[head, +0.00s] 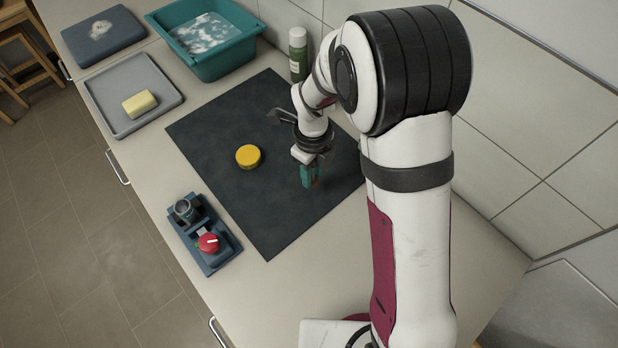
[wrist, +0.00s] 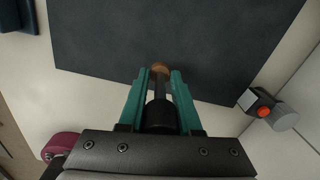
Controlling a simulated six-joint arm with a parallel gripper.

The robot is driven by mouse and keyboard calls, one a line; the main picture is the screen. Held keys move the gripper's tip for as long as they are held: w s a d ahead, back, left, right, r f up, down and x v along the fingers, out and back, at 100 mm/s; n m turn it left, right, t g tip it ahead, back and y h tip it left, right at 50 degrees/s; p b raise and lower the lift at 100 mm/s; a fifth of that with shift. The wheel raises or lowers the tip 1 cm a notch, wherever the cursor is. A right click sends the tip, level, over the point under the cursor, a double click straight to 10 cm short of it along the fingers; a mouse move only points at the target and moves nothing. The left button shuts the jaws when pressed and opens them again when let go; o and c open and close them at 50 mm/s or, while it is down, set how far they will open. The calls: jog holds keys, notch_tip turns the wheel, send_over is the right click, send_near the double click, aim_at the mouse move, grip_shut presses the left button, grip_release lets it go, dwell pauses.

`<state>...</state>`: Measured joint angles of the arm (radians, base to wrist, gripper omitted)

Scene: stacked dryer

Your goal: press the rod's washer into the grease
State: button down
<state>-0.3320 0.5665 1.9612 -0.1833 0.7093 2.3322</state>
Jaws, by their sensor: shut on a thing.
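My gripper (head: 309,184) is over the right part of the dark mat (head: 225,125), its teal fingers pointing down. In the wrist view its fingers (wrist: 160,78) are shut on a dark rod (wrist: 160,88). A brownish round end, seemingly the washer (wrist: 160,69), shows at the fingertips. In the head view the rod is too small to make out. A round yellow tin (head: 248,156), seemingly the grease, stands on the mat to the left of my gripper, apart from it. The tin is not visible in the wrist view.
A blue holder with a metal cup (head: 185,210) and a red knob (head: 208,243) sits at the counter's front edge. A grey tray (head: 160,82) with yellow soap (head: 139,104), a teal basin (head: 238,58) and a green bottle (head: 298,52) stand farther back. The mat between gripper and tin is clear.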

jog(key=s+d+r, duration=0.2)
jog(key=d+r, duration=0.4)
jog(key=d, duration=0.4)
jog(key=w+a+f+t+y, duration=0.1)
jog(key=w+a+y, duration=0.3)
jog(key=a, duration=0.8)
jog(key=w+a+f+t+y, duration=0.1)
jog(key=w+a+y, duration=0.3)
jog(key=a, duration=0.9)
jog(key=shift+h, duration=0.7)
jog(key=shift+w+d+f, duration=0.1)
jog(key=shift+w+f, duration=0.15)
jog(key=shift+f, duration=0.6)
jog(key=shift+w+d+f, duration=0.1)
jog(key=shift+w+f, duration=0.1)
jog(key=shift+f, duration=0.65)
jog(key=shift+w+f, duration=0.25)
jog(key=shift+f, duration=0.6)
jog(key=shift+f, duration=0.8)
notch_tip(320, 180, up, 7)
